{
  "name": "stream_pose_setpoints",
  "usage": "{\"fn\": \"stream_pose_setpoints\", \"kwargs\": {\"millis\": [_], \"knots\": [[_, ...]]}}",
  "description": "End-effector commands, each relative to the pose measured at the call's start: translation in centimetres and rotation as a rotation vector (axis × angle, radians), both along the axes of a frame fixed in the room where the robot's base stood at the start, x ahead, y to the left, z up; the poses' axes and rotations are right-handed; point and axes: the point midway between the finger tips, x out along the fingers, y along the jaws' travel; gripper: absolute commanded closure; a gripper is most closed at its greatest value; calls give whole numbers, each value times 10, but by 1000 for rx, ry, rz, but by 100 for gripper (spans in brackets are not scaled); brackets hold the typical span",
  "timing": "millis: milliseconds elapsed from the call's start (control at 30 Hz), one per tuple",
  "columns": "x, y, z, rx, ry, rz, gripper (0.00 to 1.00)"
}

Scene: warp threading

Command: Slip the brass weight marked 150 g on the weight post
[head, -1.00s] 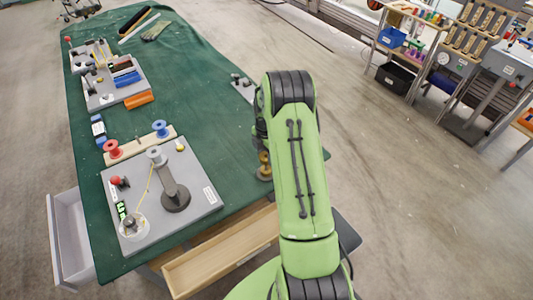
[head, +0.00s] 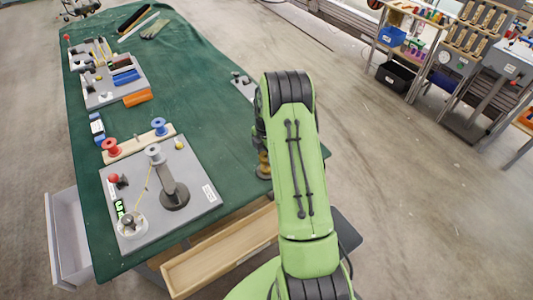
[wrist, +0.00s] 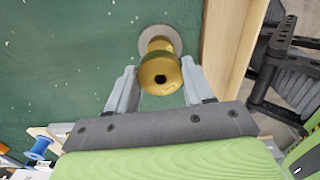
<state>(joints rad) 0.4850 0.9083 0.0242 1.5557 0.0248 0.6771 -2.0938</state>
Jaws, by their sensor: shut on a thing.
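A brass weight (wrist: 160,72), spool-shaped with a dark centre hole, sits between the fingers of my gripper (wrist: 155,88) in the wrist view. The gripper is shut on it. Behind the weight is a pale round disc (wrist: 158,36) against the green cloth; I cannot tell whether they touch. In the head view, the brass weight (head: 263,166) shows at the table's right edge, partly behind my arm. I cannot read its marking. A grey board (head: 205,165) at left carries a grey upright on a dark round base (head: 175,197). I cannot tell which part is the weight post.
The board also holds a red knob (head: 114,178), a white dish (head: 131,227) and a yellow thread. An open wooden drawer (head: 215,255) juts out below the table. The cloth's middle (head: 195,90) is clear.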

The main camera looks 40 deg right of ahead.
Motion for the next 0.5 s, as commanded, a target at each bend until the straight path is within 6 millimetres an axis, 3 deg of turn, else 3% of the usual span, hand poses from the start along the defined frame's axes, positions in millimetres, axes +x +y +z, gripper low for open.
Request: {"fn": "stream_pose_setpoints", "kwargs": {"millis": [467,500], "knots": [[0,0,-4,0,0,0,83],[0,0,-4,0,0,0,44]]}}
